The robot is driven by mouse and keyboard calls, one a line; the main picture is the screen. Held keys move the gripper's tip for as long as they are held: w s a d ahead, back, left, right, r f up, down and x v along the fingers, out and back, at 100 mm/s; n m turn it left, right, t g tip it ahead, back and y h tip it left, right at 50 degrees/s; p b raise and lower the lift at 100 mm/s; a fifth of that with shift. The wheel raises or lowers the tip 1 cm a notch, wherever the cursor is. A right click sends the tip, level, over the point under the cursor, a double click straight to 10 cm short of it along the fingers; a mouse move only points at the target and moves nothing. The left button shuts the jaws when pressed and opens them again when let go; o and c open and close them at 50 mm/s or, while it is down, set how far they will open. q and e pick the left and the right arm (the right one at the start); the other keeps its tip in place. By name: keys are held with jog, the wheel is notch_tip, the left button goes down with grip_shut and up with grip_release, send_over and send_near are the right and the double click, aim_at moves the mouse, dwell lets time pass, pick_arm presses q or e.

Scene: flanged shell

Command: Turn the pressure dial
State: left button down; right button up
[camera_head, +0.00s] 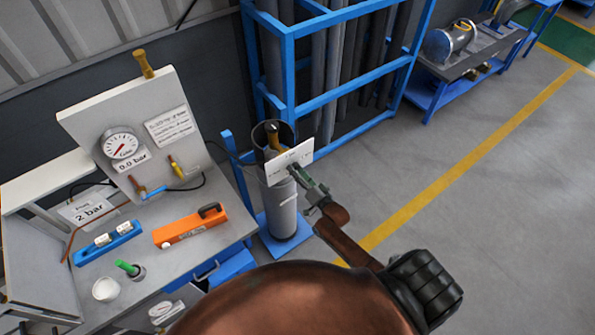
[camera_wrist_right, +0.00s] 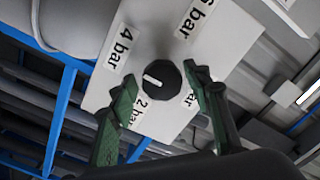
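The pressure dial is a round black knob (camera_wrist_right: 162,80) with a white mark, on a white panel (camera_head: 289,161) in front of a grey cylinder. In the right wrist view, labels around it read 4 bar (camera_wrist_right: 118,48), 6 bar and 2 bar; another is partly hidden by a finger. The white mark sits on the knob's left side. My right gripper (camera_wrist_right: 160,78) is open, with one green finger on either side of the knob. A gap shows at the left finger; contact at the right one is unclear. My left gripper is not in view.
At left, a workbench holds a gauge (camera_head: 121,146) with a 0.0 bar label, a 2 bar sign (camera_head: 88,211), an orange tool (camera_head: 190,227) and a blue block (camera_head: 108,242). A blue rack (camera_head: 345,75) stands behind the cylinder. The floor at right is clear.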

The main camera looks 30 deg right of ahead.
jog(key=shift+o, duration=0.4)
jog(key=s+d, duration=0.1)
jog(key=s, duration=1.1)
jog(key=s+f+n+g+b, duration=0.1)
jog(key=s+f+g+b, duration=0.3)
jog(key=f, duration=0.8)
jog(key=s+f+n+g+h+b, duration=0.15)
jog(key=s+f, duration=0.45)
jog(key=f, duration=0.7)
jog(key=s+f+n+g+y+b, duration=0.1)
jog(key=s+f+n+g+b, duration=0.3)
jog(key=f, duration=0.8)
jog(key=s+a+f+n+g+b, duration=0.1)
jog(key=s+f+g+b, duration=0.1)
jog(key=s+f, duration=0.6)
jog(key=s+a+f+n+g+b, duration=0.1)
jog(key=s+a+f+g+b, duration=0.1)
jog(key=s+f, duration=0.6)
jog(key=s+a+f+n+g+b, duration=0.1)
jog(key=s+f+g+b, duration=0.1)
jog(key=s+f, duration=0.6)
jog(key=s+g+h, duration=0.1)
jog(key=s, duration=0.6)
jog(key=shift+s+a+f, duration=0.15)
jog(key=shift+a, duration=0.25)
